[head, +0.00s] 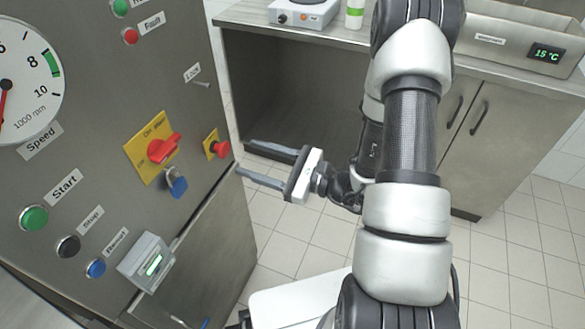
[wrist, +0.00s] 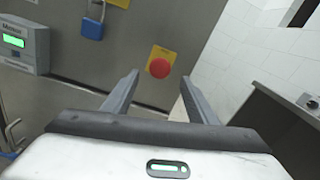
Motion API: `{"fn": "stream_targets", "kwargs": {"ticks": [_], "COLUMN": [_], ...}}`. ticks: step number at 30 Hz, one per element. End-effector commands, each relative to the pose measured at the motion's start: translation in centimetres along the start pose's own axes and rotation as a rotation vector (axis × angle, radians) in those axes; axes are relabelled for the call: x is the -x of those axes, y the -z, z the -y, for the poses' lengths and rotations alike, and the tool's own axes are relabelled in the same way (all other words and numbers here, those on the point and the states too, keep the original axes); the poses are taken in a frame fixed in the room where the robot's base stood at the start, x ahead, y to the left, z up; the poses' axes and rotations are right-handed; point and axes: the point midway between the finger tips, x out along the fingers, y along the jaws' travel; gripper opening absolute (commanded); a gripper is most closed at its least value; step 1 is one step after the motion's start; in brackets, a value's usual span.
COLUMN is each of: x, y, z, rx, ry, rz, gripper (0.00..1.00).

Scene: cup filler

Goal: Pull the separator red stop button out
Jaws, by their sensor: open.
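The red stop button (head: 221,149) sits on a small yellow plate near the right edge of the grey separator cabinet (head: 90,110). In the wrist view the red button (wrist: 159,68) shows from the front, on its yellow plate, beyond and between my two fingers. My gripper (head: 243,158) is open and empty, to the right of the button in the head view, with its fingers pointing left toward the cabinet. In the wrist view the fingers of my gripper (wrist: 160,88) are spread wide and do not touch the button.
Left of the button are a red main switch (head: 163,148) on a yellow plate and a blue padlock (head: 177,183). A small display box (head: 147,262) juts out below. A counter with cabinets (head: 500,125) stands behind my arm. The tiled floor (head: 300,243) is clear.

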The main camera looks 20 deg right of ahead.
Motion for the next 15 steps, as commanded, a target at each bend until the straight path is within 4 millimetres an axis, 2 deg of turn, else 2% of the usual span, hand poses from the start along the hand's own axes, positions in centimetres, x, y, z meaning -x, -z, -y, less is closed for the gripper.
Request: {"fn": "stream_targets", "kwargs": {"ticks": [3,9,15], "x": [3.1,7.6,10.3], "y": [0.0,0.0,0.0], "z": [0.2,0.1,0.1], "rx": [-0.002,-0.002,0.000], "ry": [0.006,0.005,0.002], "rz": [-0.003,-0.003,-0.002], "gripper": [0.53,0.53,0.53]}}
